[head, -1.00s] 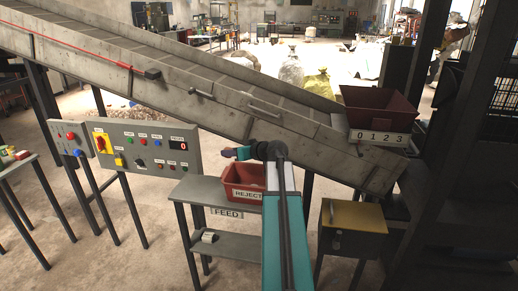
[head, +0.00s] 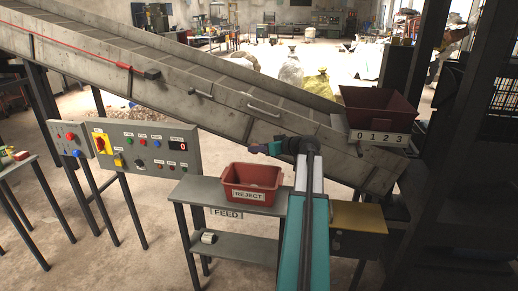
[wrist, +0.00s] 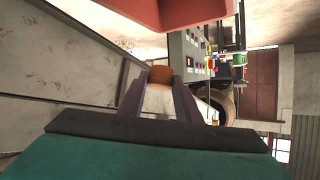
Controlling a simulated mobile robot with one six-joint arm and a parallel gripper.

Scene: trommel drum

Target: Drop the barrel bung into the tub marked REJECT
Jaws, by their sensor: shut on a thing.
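The red tub marked REJECT (head: 236,195) stands on the grey shelf marked FEED (head: 226,213), and its whole front shows. My gripper (head: 256,148) is above and slightly right of the tub, pointing left, in front of the sloping conveyor. In the wrist view my gripper (wrist: 158,92) is shut on a brown-orange piece, which looks like the barrel bung (wrist: 160,75), at its fingertips. In the head view the bung is too small to make out clearly. A red surface at the top of the wrist view looks like the tub.
The sloping conveyor (head: 215,95) runs close behind my gripper. A dark red hopper (head: 378,108) with a plate reading 0 1 2 3 is at the right. A yellow-topped box (head: 358,216) stands right of my arm. A control panel (head: 143,148) is left of the tub.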

